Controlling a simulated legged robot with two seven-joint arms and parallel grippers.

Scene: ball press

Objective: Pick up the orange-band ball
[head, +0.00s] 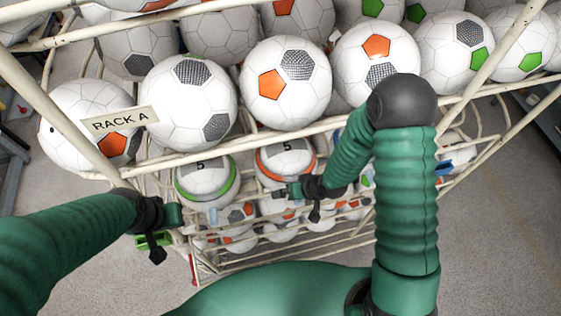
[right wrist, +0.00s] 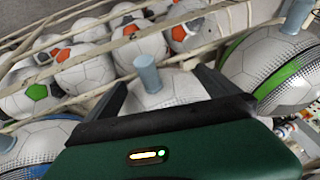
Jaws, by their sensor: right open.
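The orange-band ball (head: 285,163), white with a dark 5, sits on the lower part of the rack in the head view. A green-band ball (head: 205,183) is left of it and also shows at right in the right wrist view (right wrist: 285,75). My right gripper (head: 284,190) is at the lower edge of the orange-band ball. In the right wrist view its dark fingers (right wrist: 160,90) are spread, with a white ball (right wrist: 178,90) beyond and between them; no band shows on that part.
The white tube rack (head: 215,150) holds a row of footballs above, with a RACK A sign (head: 119,121) at left. Several smaller balls (head: 240,213) lie lower down. Blue-grey pegs (right wrist: 146,73) show in the right wrist view. Grey floor (head: 500,200) is clear at right.

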